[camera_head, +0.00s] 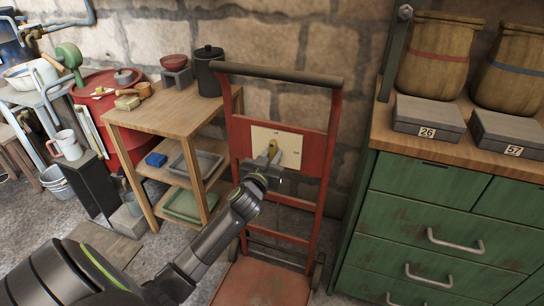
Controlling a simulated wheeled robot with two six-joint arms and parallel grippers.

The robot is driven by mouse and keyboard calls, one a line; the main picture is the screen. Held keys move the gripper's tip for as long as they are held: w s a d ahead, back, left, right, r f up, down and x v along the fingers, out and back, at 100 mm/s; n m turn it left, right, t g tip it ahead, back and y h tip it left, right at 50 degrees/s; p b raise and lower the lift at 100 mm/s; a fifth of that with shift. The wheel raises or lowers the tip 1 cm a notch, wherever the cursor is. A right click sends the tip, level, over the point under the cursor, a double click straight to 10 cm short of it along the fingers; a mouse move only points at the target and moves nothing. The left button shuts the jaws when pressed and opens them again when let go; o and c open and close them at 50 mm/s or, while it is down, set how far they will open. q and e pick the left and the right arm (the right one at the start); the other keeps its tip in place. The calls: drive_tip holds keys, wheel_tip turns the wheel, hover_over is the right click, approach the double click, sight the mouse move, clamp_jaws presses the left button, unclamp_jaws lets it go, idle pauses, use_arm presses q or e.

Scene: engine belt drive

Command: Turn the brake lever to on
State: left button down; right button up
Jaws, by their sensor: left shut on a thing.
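The brake lever (272,148) shows as a small yellowish handle on a cream plate (291,143). The plate is fixed to the red panel of an upright red hand truck (241,138). My left gripper (268,163) reaches up from below and is shut on the lever. The gripper hides the lower part of the lever and plate, and any on or off marking is too small to read. My right gripper is not in view.
A wooden shelf table (140,117) stands left of the hand truck, with a dark canister (208,72) on it. A green drawer cabinet (430,215) stands close on the right. Bare floor lies at the lower left.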

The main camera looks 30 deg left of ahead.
use_arm(q)
drive_tip(key=shift+m+p, duration=0.4)
drive_tip(key=shift+m, duration=0.3)
drive_tip(key=shift+r+m, duration=0.1)
drive_tip(key=shift+m, duration=0.2)
drive_tip(key=m+p, duration=0.2)
drive_tip(key=m, duration=0.2)
drive_tip(key=shift+a+m, duration=0.1)
drive_tip(key=shift+m, duration=0.2)
drive_tip(key=m+p, duration=0.1)
drive_tip(key=m, duration=0.1)
drive_tip(key=shift+s+m, duration=0.1)
drive_tip(key=shift+m, duration=0.3)
drive_tip(key=m+p, duration=0.1)
drive_tip(key=m, duration=0.2)
drive_tip(key=shift+m, duration=0.3)
drive_tip(key=m+p, duration=0.2)
drive_tip(key=m, duration=0.2)
drive_tip(key=shift+a+r+m, duration=0.1)
drive_tip(key=shift+m, duration=0.2)
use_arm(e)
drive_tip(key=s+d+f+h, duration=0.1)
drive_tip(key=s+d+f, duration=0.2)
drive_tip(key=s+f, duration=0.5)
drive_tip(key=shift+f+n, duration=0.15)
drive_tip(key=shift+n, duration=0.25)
